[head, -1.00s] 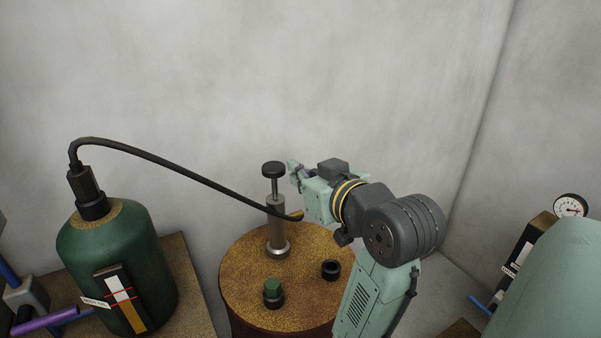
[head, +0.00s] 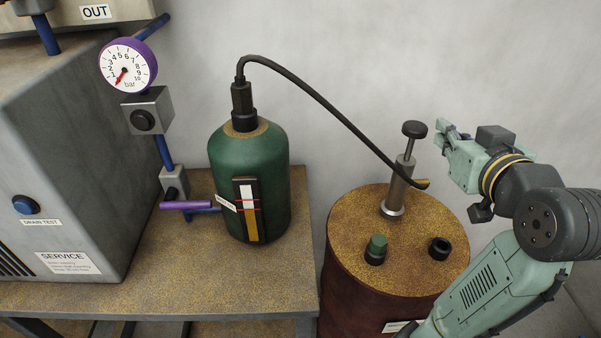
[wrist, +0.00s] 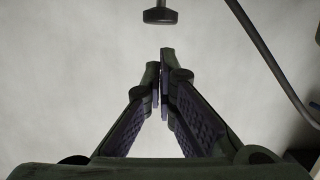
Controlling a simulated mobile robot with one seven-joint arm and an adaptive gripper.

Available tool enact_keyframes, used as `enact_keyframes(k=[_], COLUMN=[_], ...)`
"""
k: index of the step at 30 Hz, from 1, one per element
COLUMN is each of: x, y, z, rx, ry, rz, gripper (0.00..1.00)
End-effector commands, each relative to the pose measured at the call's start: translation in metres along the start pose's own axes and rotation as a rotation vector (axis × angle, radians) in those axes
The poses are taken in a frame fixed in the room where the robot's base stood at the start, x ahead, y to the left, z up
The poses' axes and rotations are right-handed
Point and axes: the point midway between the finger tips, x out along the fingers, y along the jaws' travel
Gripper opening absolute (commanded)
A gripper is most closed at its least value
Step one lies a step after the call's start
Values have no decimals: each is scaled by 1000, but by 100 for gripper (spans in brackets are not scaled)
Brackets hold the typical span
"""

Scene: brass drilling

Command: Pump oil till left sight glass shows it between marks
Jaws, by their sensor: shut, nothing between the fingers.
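The hand pump (head: 398,188) stands upright on the drum. Its black knob (head: 414,129) is raised on a thin rod above the cylinder. My gripper (head: 441,130) is shut and empty just right of the knob, apart from it. In the wrist view the knob (wrist: 160,16) lies beyond the closed fingertips (wrist: 165,58). The left sight glass (head: 247,208) is on the green vessel (head: 270,160). It has two red marks, and its amber oil (head: 251,229) tops out about at or slightly below the lower mark.
A black hose (head: 325,105) arches from the vessel's top to the pump's outlet. The drum top (head: 345,225) also carries a green-capped fitting (head: 376,249) and a black ring (head: 439,248). A gauge (head: 128,66), purple lever (head: 187,205) and grey machine (head: 70,150) stand left.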

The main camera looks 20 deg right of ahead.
Motion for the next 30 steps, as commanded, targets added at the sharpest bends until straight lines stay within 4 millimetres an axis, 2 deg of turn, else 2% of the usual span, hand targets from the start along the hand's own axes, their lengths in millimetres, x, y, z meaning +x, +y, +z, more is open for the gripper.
enact_keyframes(k=[6,12,24,30], x=[-5,-7,-6,15], y=[3,2,2,2], z=[-27,-42,-44,-44], rx=[-5,2,4,5], ry=[-7,-26,-29,-31], rz=[1,4,3,0], gripper=[0,0,0,0])
